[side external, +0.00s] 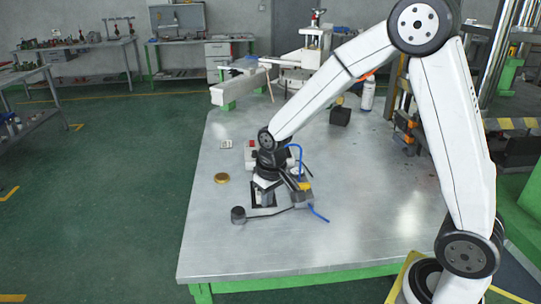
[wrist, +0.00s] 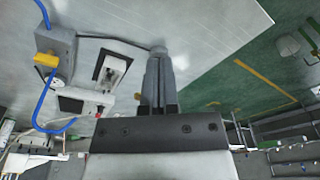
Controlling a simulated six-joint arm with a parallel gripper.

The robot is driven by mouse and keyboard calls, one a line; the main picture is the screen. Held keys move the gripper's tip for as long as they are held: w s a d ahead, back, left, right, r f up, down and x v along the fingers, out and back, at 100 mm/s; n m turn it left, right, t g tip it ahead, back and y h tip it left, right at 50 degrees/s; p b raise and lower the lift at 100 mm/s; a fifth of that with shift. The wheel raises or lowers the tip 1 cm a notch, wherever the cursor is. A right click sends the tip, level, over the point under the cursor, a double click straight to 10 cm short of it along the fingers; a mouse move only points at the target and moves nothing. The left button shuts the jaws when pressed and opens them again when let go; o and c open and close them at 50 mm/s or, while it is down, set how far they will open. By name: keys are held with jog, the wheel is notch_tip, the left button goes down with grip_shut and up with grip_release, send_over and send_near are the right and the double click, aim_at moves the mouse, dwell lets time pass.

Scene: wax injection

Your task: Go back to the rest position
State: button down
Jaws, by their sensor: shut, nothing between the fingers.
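My gripper (wrist: 159,62) shows in the wrist view with its two dark fingers together and nothing between them. In the side view my arm bends down over the metal table (side external: 380,210), with its dark end low above the work area; the fingertips are hard to pick out there. A grey box with a yellow knob (wrist: 55,57) and blue hose lies left of my fingers in the wrist view. A dark round cylinder (side external: 238,214) stands at the end of a thin cable.
A gold disc (side external: 221,179) lies left of my arm's end. A small white square (side external: 226,144) lies farther back. A white machine (side external: 300,65), a dark block (side external: 340,116) and a white bottle (side external: 367,95) stand at the back.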

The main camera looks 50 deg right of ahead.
jog(key=s+a+n+t, duration=0.1)
jog(key=s, duration=1.2)
jog(key=shift+a+r, duration=0.2)
dwell(0.7)
